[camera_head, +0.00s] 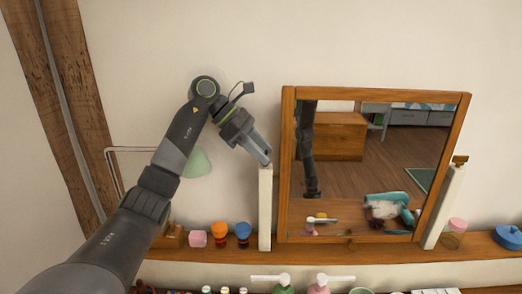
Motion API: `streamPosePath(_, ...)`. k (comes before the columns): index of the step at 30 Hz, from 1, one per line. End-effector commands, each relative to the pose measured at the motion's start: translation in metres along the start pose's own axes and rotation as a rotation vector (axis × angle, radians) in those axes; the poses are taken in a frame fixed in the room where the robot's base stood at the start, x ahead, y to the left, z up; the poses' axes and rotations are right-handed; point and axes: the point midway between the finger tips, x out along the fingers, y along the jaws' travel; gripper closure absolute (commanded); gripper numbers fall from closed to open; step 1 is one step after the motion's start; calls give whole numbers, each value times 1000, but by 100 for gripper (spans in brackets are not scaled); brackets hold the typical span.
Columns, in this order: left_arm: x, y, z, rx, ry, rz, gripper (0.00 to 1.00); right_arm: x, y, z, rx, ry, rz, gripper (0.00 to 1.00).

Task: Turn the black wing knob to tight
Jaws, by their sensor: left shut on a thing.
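A wood-framed mirror (287,200) stands on a shelf between two white posts. My left arm comes in from the lower left, and its gripper (264,158) points down and right at the top of the left post (265,210). The fingers are closed at the post top, where the black wing knob sits between them, hidden by the fingers. A brown-gold knob (460,160) shows at the top of the right post (444,205). The knob's exact angle cannot be seen. My right gripper is out of view.
The wooden shelf (380,253) holds a pink block (197,240), an orange item (219,235), a blue item (242,234) and a pink-lidded jar (455,232). Pump bottles (319,285) stand below. A pale green lamp shade (198,164) is behind my arm. The wall above is clear.

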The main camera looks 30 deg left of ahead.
Motion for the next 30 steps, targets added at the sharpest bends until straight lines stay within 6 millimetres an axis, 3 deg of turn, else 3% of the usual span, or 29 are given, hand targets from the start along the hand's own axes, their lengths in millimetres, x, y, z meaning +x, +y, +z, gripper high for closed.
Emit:
streamPosePath(8, -1, 0, 1, 2, 0, 4, 81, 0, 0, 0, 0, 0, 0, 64)
streamPosePath(9, -1, 1, 1, 2, 0, 4, 56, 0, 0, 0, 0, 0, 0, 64)
streamPosePath(14, -1, 0, 1, 1, 0, 3, 36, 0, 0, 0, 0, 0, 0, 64)
streamPosePath(23, -2, 0, 0, 0, 0, 3, 36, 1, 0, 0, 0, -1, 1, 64)
streamPosePath(30, -35, 1, -2, -1, 0, 6, 36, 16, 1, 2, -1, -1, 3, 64)
